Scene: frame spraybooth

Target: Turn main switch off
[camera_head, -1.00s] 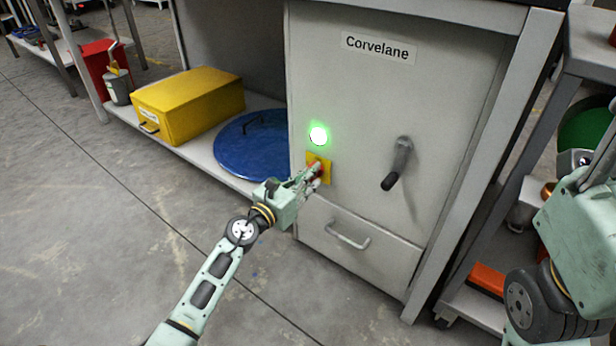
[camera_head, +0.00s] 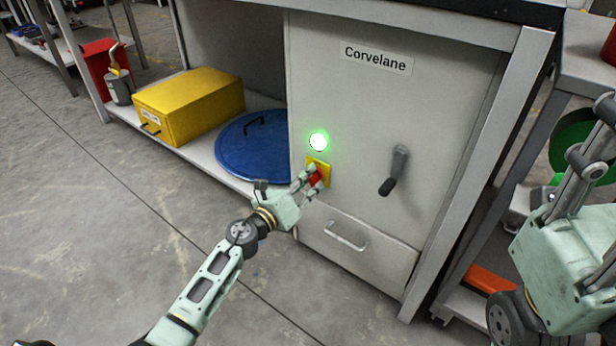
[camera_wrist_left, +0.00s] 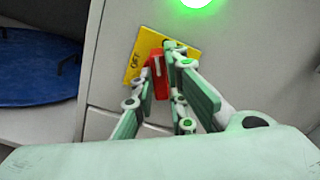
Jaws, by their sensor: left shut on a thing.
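The main switch is a red handle (camera_head: 316,178) on a yellow plate (camera_head: 325,168), on the front of a grey cabinet labelled Corvelane (camera_head: 360,110). In the left wrist view the red handle (camera_wrist_left: 159,76) stands tilted slightly from upright on the tilted yellow plate (camera_wrist_left: 146,47). My left gripper (camera_head: 314,178) is shut on the red handle, with a finger on each side of it. A round lamp (camera_head: 318,141) above the plate glows green. My right arm (camera_head: 570,260) shows at the right edge; its fingertips cannot be made out.
A black lever handle (camera_head: 396,170) sits right of the switch, and a drawer with a bar handle (camera_head: 346,236) below. A blue round lid (camera_head: 240,155) and yellow box (camera_head: 190,105) stand on the low shelf at left. The floor in front is clear.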

